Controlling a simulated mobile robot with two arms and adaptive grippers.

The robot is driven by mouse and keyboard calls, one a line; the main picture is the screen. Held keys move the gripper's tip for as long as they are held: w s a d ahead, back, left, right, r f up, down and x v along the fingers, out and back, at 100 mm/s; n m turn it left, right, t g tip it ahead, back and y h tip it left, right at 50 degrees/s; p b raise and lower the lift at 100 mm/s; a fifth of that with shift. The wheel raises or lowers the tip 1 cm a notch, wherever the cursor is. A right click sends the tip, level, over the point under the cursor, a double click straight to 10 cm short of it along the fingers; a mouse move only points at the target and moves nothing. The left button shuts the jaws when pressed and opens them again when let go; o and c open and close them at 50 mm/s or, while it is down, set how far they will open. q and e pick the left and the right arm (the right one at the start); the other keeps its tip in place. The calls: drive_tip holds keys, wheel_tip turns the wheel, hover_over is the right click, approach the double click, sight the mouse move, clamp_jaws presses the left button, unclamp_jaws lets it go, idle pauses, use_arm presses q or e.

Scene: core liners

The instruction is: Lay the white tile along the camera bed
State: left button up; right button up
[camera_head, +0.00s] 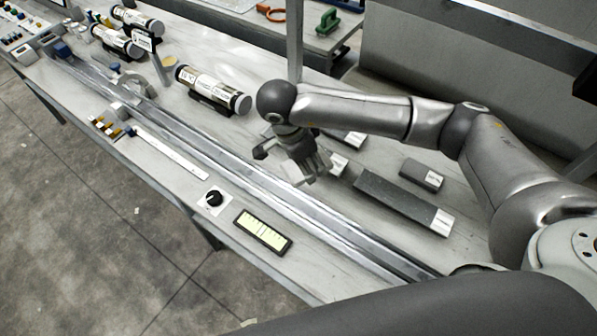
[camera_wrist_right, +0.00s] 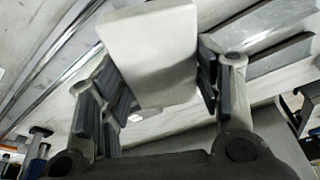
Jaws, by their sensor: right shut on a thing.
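My right gripper (camera_head: 308,172) is shut on the white tile (camera_head: 292,171), and the gripper partly hides it. In the right wrist view the tile (camera_wrist_right: 152,58) is a pale, flat-faced block, tilted in the picture, between the dark finger pads (camera_wrist_right: 160,88). The camera bed (camera_head: 335,226) appears to be the long metal channel running from upper left to lower right along the bench. The tile is at or above the bed's far edge; I cannot tell whether they touch. My left gripper is out of view.
Grey bars with white labels, one long (camera_head: 395,198) and one short (camera_head: 420,173), lie right of my gripper. A labelled cylinder (camera_head: 205,84) rests on a cradle behind the bed. A black knob (camera_head: 213,197) and a lit panel (camera_head: 262,231) are on the bench's front side.

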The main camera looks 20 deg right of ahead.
sight(296, 172)
drive_tip(key=m, duration=0.2)
drive_tip(key=a+f+m+g+p, duration=0.1)
drive_tip(key=m, duration=0.1)
drive_tip(key=m+g+p, duration=0.1)
drive_tip(key=m, duration=0.1)
drive_tip(key=shift+s+a+f+m, duration=0.15)
drive_tip(key=shift+s+f+m, duration=0.1)
drive_tip(key=shift+s+m, duration=0.15)
drive_tip(key=m, duration=0.1)
drive_tip(key=m+p, duration=0.1)
drive_tip(key=f+m, duration=0.1)
drive_tip(key=shift+s+a+g+y+p, duration=0.3)
drive_tip(key=shift+s+a+g+p, duration=0.05)
drive_tip(key=shift+g, duration=0.05)
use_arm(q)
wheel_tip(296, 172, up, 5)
use_arm(e)
drive_tip(key=m, duration=0.2)
drive_tip(key=f+m, duration=0.1)
drive_tip(key=shift+s+a+y+p, duration=0.2)
drive_tip(key=shift+s+y+p, duration=0.05)
drive_tip(key=shift+y+p, duration=0.1)
drive_tip(key=shift+f+g, duration=0.3)
use_arm(q)
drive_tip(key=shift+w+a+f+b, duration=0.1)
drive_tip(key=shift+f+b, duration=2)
drive_tip(key=shift+b, duration=0.1)
use_arm(e)
drive_tip(key=shift+f, duration=3.15)
